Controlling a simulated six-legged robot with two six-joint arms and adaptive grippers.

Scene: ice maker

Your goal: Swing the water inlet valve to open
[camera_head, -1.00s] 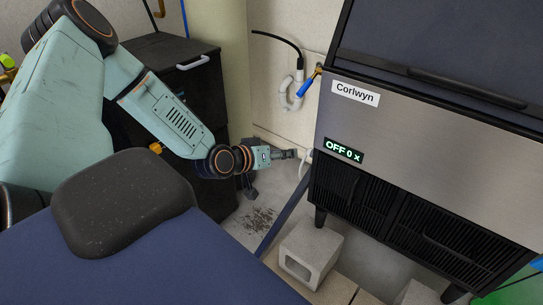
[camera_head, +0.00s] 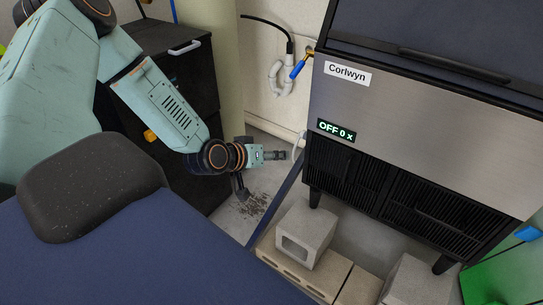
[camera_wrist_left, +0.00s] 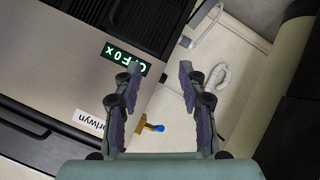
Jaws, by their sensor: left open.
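The water inlet valve has a blue lever handle (camera_head: 298,68) on a brass body, on the wall at the left edge of the ice maker (camera_head: 420,120). The blue handle also shows in the left wrist view (camera_wrist_left: 158,127), with the brass part beside it. My left gripper (camera_head: 284,155) is lower than the valve, left of the machine's lower front, apart from the handle. In the left wrist view its two fingers (camera_wrist_left: 156,85) are spread with nothing between them. The ice maker's display (camera_head: 336,131) reads OFF 0 x. My right gripper is not in view.
A dark cabinet (camera_head: 185,95) stands behind my left arm. Concrete blocks (camera_head: 305,235) sit on the floor before the machine. A pale column (camera_head: 215,60) rises beside the cabinet.

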